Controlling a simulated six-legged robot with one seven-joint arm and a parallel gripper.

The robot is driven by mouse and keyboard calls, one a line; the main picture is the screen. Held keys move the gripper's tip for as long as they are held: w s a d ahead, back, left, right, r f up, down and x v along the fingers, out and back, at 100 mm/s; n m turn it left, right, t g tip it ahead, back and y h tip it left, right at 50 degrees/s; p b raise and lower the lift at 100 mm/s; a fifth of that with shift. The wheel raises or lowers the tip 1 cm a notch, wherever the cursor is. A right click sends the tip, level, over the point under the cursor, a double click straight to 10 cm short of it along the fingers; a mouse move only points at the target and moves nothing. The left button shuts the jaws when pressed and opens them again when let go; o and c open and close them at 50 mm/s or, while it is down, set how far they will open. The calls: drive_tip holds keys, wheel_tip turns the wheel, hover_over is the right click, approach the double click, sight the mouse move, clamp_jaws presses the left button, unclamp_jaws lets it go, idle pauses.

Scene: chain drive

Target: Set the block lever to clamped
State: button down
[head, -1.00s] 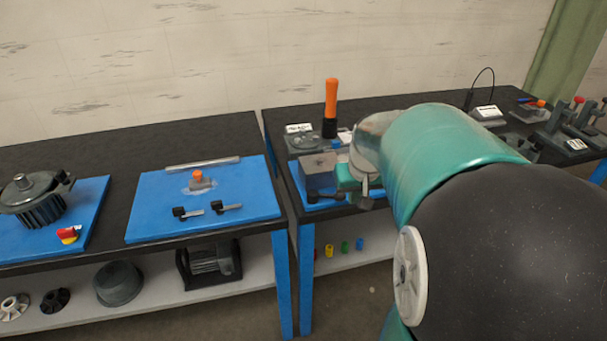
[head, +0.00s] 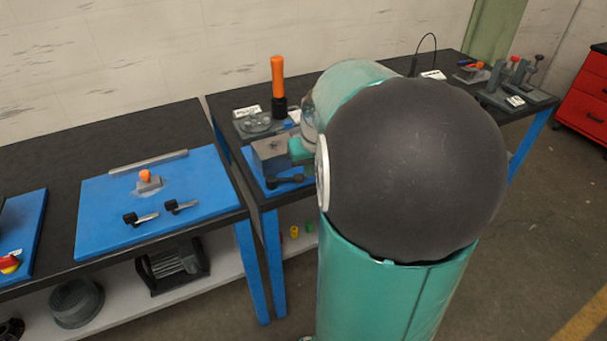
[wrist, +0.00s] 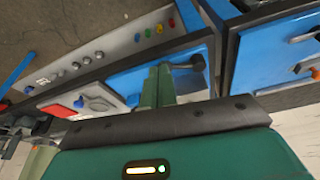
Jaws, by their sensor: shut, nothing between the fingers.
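A grey-blue block (head: 270,157) stands on a blue plate at the left end of the right-hand bench in the head view. A dark lever (head: 287,181) lies in front of it, low along its near side. The dark lever also shows in the wrist view (wrist: 188,66), just right of the fingertips. My gripper (head: 298,150) is at the right side of the block; only part of it shows past my arm. In the wrist view my gripper (wrist: 158,75) has its green fingers together, with nothing between them. I cannot tell whether they touch the lever.
An orange-topped cylinder (head: 278,85) stands behind the block. A second bench at left bears a blue mat (head: 100,215) with small dark-headed levers. A gap separates the benches. Fixtures (head: 515,85) stand at the far right. My arm hides the bench's middle.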

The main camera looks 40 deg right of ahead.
sight(303, 180)
drive_tip(key=w+d+f, duration=0.1)
drive_tip(key=w+f, duration=0.1)
drive_tip(key=f, duration=0.1)
drive_tip(key=w+d+f, duration=0.1)
drive_tip(key=w+f, duration=0.1)
drive_tip(key=f, duration=0.1)
drive_tip(key=w+f, duration=0.2)
drive_tip(key=f, duration=0.1)
drive_tip(key=shift+d+f, duration=0.4)
